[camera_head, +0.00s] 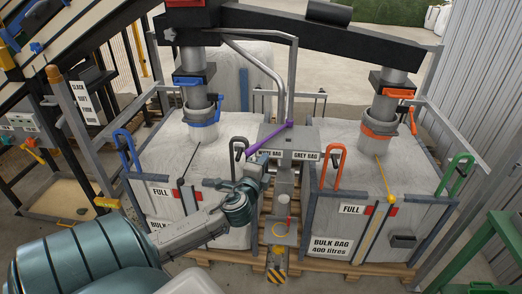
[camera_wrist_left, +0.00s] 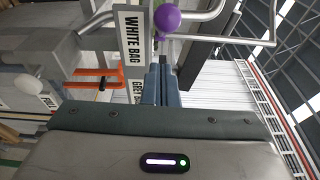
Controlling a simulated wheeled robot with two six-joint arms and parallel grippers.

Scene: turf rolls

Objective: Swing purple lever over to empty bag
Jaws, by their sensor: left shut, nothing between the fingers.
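The purple lever (camera_head: 268,140) sits on top of a grey box (camera_head: 302,138) between two bulk bags and slants toward the left, white-bag side. The box carries WHITE BAG and GREY BAG labels. My left gripper (camera_head: 267,165) is just in front of the lever's left part, close to the WHITE BAG label, and is shut and empty. In the left wrist view, the shut fingers (camera_wrist_left: 161,84) point toward the lever's purple ball knob (camera_wrist_left: 167,17), with a visible gap. The WHITE BAG label (camera_wrist_left: 132,45) is beside them. My right gripper is not in view.
The left bag (camera_head: 205,160) and right bag (camera_head: 345,135) stand in grey frames with FULL signs, under spouts with blue and orange clamps. A bent grey rail (camera_head: 292,75) rises behind the lever. Orange handles (camera_head: 333,165) stand right of the box.

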